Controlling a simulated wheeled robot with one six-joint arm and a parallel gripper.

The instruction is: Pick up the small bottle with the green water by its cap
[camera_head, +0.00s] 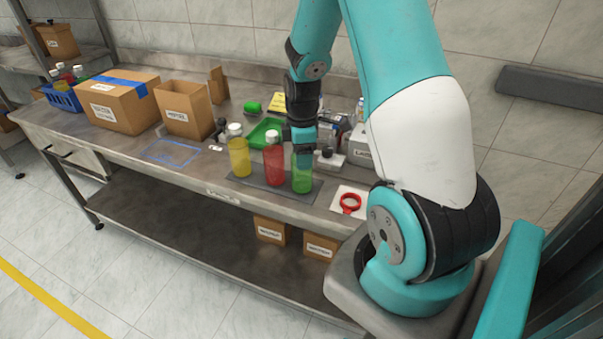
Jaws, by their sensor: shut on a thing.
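The small bottle with green water (302,177) stands at the right end of a row of bottles on a dark grey mat (268,192). My gripper (302,147) is right above it, pointing down, and is shut on its cap. The cap is hidden behind the gripper. The bottle looks upright; whether its base touches the mat is hard to tell. A red bottle (273,163) with a white cap stands just left of it, and a yellow bottle (238,157) with a white cap stands further left.
A red ring-shaped item (350,203) lies on a white plate to the right. A green tray (265,131) and small equipment sit behind the bottles. Cardboard boxes (122,105) stand on the left of the metal table (120,143). A blue outlined area (172,153) is free.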

